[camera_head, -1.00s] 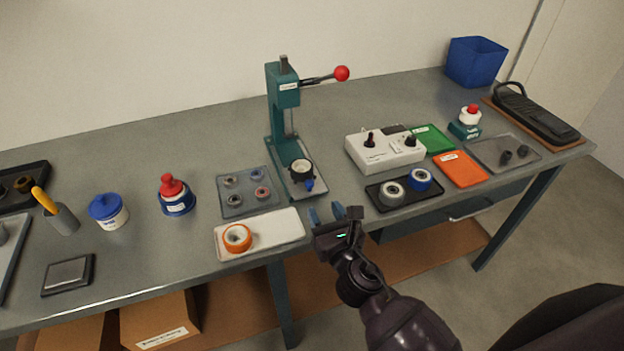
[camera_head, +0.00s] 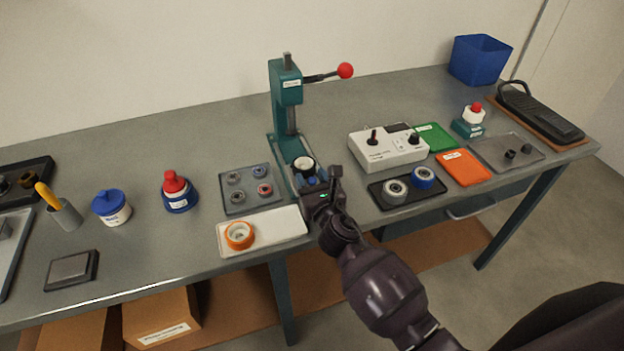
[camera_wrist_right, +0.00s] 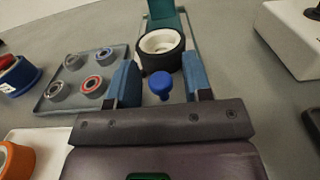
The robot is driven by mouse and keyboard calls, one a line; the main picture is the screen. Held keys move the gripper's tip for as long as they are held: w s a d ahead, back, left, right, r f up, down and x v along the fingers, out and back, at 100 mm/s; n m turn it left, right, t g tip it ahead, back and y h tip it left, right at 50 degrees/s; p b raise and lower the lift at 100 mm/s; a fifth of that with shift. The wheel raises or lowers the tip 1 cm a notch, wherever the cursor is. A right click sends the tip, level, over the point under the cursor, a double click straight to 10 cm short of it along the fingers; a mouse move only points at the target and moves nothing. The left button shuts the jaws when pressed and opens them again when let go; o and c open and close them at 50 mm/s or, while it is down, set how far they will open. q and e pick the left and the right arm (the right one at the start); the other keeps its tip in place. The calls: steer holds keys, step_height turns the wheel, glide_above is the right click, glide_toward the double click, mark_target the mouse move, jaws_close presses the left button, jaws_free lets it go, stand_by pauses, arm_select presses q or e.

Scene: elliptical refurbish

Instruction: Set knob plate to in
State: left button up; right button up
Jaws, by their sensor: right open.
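The blue knob (camera_wrist_right: 160,84) shows in the right wrist view at the front of the press, just before a white-and-black ring-shaped piece (camera_wrist_right: 161,46). The ring also shows in the head view (camera_head: 303,164) on the base of the teal press (camera_head: 287,100). My right gripper (camera_head: 320,180) is open at the front of the press base. In the wrist view its two blue fingers stand left and right of the knob, with a gap on each side. In the head view the gripper largely hides the knob. My left gripper is not in view.
A grey tray with several bearings (camera_head: 236,208) and a white tray (camera_head: 275,233) with an orange ring lie left of the gripper. A dark tray (camera_head: 381,201) with two rollers and a white control box (camera_head: 385,157) are to the right. The press's red-ended lever (camera_head: 345,71) sticks out above.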

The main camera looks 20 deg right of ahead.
mark_target(307, 169)
jaws_close()
steer(key=shift+w, duration=1.8)
jaws_free()
steer(key=s, duration=1)
steer(key=shift+s+d, duration=0.1)
steer(key=shift+s, duration=0.3)
